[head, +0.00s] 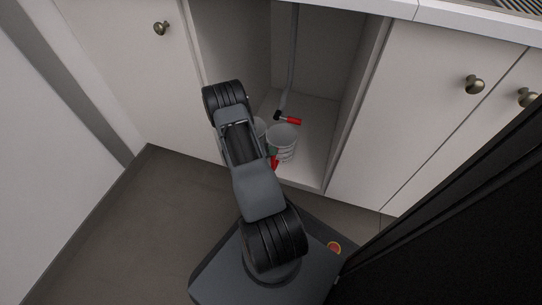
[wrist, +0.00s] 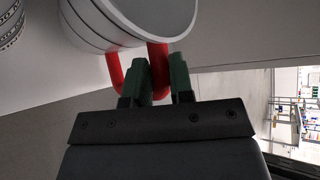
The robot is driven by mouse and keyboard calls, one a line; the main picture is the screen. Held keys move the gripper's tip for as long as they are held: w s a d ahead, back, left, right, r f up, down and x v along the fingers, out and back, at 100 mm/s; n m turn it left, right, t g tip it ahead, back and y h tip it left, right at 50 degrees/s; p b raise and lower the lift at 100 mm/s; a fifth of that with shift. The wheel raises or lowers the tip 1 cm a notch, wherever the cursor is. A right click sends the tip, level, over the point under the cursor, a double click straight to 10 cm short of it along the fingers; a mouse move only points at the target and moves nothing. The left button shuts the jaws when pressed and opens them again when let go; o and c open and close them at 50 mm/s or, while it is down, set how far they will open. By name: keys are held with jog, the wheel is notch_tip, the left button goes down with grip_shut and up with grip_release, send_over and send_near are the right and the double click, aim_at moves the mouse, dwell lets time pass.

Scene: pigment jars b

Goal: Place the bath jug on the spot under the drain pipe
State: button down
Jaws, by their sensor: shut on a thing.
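The bath jug (head: 283,139) is a white, open-topped vessel with markings on its side and a red handle, inside the open cabinet in the head view. My gripper (wrist: 158,82) has green fingertips and is shut on the red handle (wrist: 160,68). The jug's white body (wrist: 150,18) fills the upper middle of the wrist view. The drain pipe (head: 293,60) is a thin grey pipe that comes down inside the cabinet behind the jug. The spot under it cannot be made out. I cannot tell whether the jug touches the cabinet floor.
The cabinet's right wall (head: 357,95) bounds the opening.

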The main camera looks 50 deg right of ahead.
jog(key=shift+f, duration=0.8)
jog(key=c, duration=1)
grip_release()
